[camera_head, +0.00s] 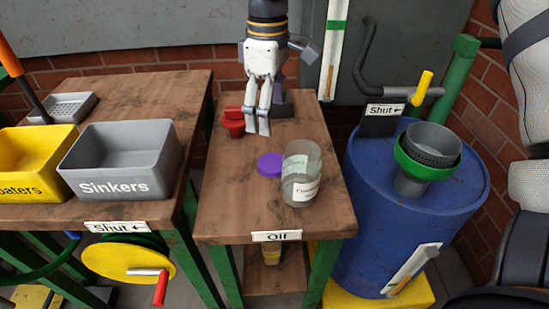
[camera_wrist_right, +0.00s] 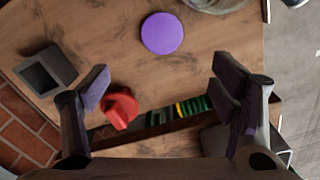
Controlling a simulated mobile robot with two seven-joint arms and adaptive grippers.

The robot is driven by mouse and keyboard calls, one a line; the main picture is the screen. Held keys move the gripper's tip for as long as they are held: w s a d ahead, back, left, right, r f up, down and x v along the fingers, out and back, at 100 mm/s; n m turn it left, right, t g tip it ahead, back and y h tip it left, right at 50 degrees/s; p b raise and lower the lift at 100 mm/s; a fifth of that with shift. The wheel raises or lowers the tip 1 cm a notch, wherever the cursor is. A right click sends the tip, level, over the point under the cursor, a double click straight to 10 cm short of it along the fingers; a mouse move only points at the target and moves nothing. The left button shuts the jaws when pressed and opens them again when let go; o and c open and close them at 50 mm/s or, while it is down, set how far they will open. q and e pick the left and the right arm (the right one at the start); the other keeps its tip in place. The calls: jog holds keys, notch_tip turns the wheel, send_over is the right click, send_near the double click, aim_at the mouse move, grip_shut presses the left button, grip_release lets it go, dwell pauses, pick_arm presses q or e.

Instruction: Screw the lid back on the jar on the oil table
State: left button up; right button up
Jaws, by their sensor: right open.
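The clear glass jar (camera_head: 301,174) stands upright and open-topped near the front right of the small wooden oil table (camera_head: 235,215). It has pale labels, and part of it shows at the top of the wrist view (camera_wrist_right: 215,4). The purple lid (camera_head: 270,165) lies flat on the table just left of the jar. It shows whole in the wrist view (camera_wrist_right: 162,33). My right gripper (camera_head: 257,124) points down over the back of the table, behind the lid. Its fingers are spread and empty in the wrist view (camera_wrist_right: 163,88). My left gripper is not in view.
A red object (camera_head: 233,121) sits beside my right gripper, with a dark grey block (camera_head: 284,104) behind it. The Sinkers bin (camera_head: 120,160) is on the left table. A blue drum (camera_head: 400,235) with a green-rimmed funnel (camera_head: 425,170) stands right. The table's front left is clear.

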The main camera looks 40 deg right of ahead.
send_over(269, 162)
jog(key=f, duration=0.7)
jog(key=shift+w+d+b, duration=0.15)
jog(key=shift+d+b, duration=0.05)
jog(key=shift+b, duration=0.1)
notch_tip(269, 162, down, 5)
jog(key=shift+a+f, duration=0.1)
jog(key=shift+a, duration=0.05)
jog(key=c, duration=0.7)
